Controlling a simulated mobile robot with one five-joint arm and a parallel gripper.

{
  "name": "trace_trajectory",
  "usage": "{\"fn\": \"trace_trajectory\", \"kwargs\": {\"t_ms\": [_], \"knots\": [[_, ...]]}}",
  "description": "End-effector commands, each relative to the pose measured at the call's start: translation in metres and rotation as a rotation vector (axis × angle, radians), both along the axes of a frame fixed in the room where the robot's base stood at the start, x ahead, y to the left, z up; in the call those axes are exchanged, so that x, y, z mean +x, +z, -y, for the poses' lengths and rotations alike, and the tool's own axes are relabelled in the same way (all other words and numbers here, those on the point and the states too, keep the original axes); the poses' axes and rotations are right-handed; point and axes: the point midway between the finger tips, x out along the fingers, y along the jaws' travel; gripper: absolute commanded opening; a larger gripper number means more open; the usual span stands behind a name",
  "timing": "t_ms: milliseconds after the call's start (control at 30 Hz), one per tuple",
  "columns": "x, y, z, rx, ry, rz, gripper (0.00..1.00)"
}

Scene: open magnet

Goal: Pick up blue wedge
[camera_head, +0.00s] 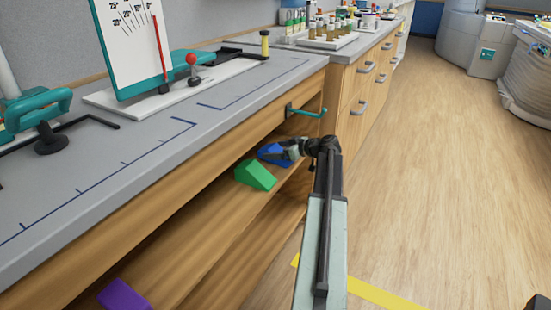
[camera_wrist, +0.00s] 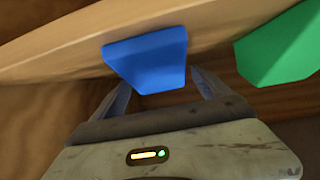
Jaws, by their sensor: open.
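The blue wedge (camera_head: 268,153) sits on the shelf under the counter, partly hidden by my gripper in the head view. My gripper (camera_head: 285,152) reaches into the shelf from the right, right at the wedge. In the wrist view the blue wedge (camera_wrist: 146,58) lies ahead between the two spread fingers of my gripper (camera_wrist: 161,88). The fingers are open, one toward each side of the wedge. I cannot tell whether either finger touches it.
A green wedge (camera_head: 256,174) lies close beside the blue one, and shows at the right in the wrist view (camera_wrist: 280,48). A purple wedge (camera_head: 124,296) is at the near end. The counter (camera_head: 150,137) overhangs the shelf. A teal hook (camera_head: 307,112) juts out above my wrist.

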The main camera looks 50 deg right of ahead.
Motion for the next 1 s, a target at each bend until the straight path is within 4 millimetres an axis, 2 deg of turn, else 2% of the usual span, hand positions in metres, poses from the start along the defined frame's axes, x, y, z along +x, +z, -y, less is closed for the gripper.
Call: {"fn": "trace_trajectory", "kwargs": {"t_ms": [67,267,500,767,1000], "knots": [[0.01,-0.006,-0.001,0.0,0.001,0.0,0.87],[0.01,-0.004,-0.002,0.001,0.0,0.0,0.87],[0.009,-0.004,-0.001,0.001,-0.001,0.0,0.22],[0.009,-0.003,-0.001,0.001,-0.001,0.0,0.22],[0.008,0.018,-0.001,0.001,-0.003,0.0,0.22]]}}
